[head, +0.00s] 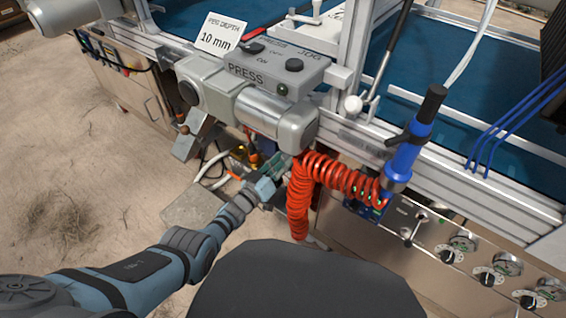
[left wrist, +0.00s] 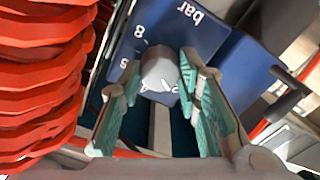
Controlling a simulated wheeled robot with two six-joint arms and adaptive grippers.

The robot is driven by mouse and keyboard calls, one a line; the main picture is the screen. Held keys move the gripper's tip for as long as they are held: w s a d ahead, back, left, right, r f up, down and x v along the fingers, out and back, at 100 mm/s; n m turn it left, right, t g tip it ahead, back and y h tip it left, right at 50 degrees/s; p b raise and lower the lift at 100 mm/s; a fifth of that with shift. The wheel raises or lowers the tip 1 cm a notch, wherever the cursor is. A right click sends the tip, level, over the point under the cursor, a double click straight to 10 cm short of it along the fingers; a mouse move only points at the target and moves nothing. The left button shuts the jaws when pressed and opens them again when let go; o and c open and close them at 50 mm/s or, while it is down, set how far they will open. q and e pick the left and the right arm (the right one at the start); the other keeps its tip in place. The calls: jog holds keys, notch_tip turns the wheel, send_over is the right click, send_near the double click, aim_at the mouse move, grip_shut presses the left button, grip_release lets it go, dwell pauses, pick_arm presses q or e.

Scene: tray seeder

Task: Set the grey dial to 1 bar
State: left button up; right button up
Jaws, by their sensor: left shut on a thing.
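The grey dial (left wrist: 160,72) shows in the left wrist view between my left fingers, on a blue panel (left wrist: 226,62) with white markings. The panel reads "bar", with an 8 and other partly hidden figures around the dial. A short white line on the dial points toward the lower part of the picture; the figure it points to cannot be read. My left gripper (left wrist: 160,98) is shut on the dial, one finger on each side. In the head view my left gripper (head: 277,167) reaches beneath the press unit, where the dial is hidden. My right gripper is not in view.
A red coiled hose (head: 301,195) hangs right beside my left gripper and fills the left of the wrist view. The grey press unit (head: 240,100) is above it. A blue tool (head: 405,155) and a panel with several knobs (head: 415,225) are to the right.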

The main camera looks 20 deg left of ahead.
pick_arm(q)
jog(key=n, duration=0.3)
jog(key=shift+n, duration=1.4)
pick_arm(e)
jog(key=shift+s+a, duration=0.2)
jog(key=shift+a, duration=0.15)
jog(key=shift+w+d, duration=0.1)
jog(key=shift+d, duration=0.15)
pick_arm(q)
jog(key=o, duration=1.1)
jog(key=shift+o, duration=0.2)
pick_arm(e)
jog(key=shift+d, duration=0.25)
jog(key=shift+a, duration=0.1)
